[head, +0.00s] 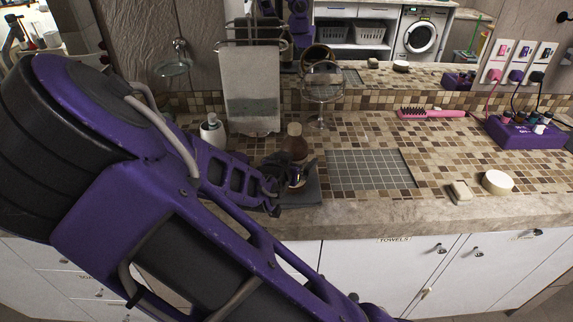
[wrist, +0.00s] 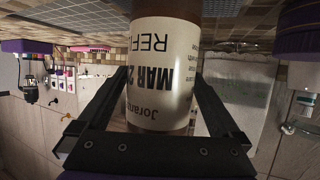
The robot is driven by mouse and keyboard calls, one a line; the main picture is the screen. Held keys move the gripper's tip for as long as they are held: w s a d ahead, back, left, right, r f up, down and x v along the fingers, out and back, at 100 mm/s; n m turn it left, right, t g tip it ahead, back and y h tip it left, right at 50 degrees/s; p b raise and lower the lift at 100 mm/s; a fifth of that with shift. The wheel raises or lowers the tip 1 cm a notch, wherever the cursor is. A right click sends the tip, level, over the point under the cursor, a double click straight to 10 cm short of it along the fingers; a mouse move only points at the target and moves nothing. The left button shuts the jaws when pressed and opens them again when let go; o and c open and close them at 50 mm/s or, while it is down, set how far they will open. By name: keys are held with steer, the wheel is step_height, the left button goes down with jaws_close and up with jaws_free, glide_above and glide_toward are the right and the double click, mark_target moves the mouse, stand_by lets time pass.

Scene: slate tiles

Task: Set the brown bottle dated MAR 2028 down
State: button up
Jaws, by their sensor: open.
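The brown bottle (head: 295,145) stands upright at the counter's front, over a dark square pad (head: 308,194). My gripper (head: 287,175) is around its lower part, with the jaws open. In the wrist view, which is upside down, the bottle (wrist: 160,75) fills the space between my two fingers (wrist: 160,100). Its white label reads MAR 2 and REF, with the rest of the date turned out of sight. I cannot tell whether the fingers touch the glass. The bottle's base is hidden by my gripper in the head view.
A grey gridded panel (head: 370,169) lies right of the pad. A white container (head: 213,131) stands left. A soap bar (head: 461,191) and round white item (head: 497,181) lie right.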

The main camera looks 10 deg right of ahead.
steer(key=v, duration=1)
steer(key=shift+p, duration=0.45)
steer(key=shift+s+a, duration=0.1)
